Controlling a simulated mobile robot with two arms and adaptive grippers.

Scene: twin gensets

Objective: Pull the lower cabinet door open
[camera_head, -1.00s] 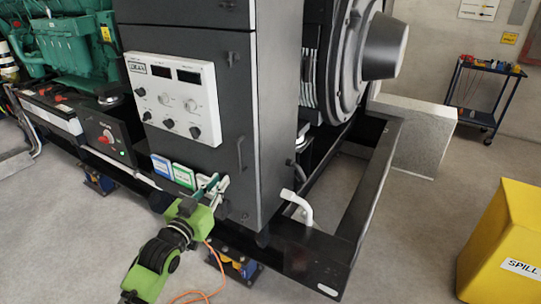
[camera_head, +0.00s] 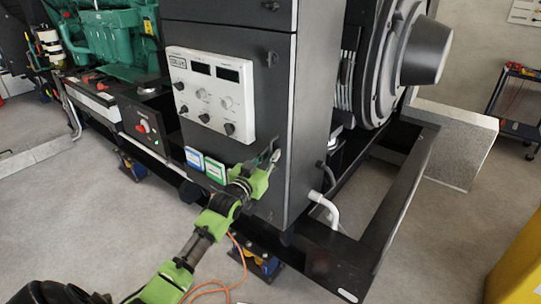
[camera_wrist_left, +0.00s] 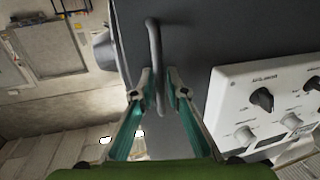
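The lower cabinet door (camera_head: 271,105) is dark grey and looks shut, with a white control panel (camera_head: 209,92) on its face. Its upright bar handle (camera_head: 275,146) is near the door's right edge. My left gripper (camera_head: 268,158) is at this handle, partly hiding it. In the left wrist view the handle (camera_wrist_left: 154,45) runs down between the two fingers of the left gripper (camera_wrist_left: 160,88). The fingers are apart, with a gap on the right side of the bar; contact on the left side is unclear. My right gripper is not in view.
A black base frame (camera_head: 395,232) and a white bent pipe (camera_head: 326,208) stand right of the cabinet. Blue and green labels (camera_head: 205,165) sit low on its front. An orange cable (camera_head: 208,287) lies on the floor. A yellow bin (camera_head: 518,262) is at far right.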

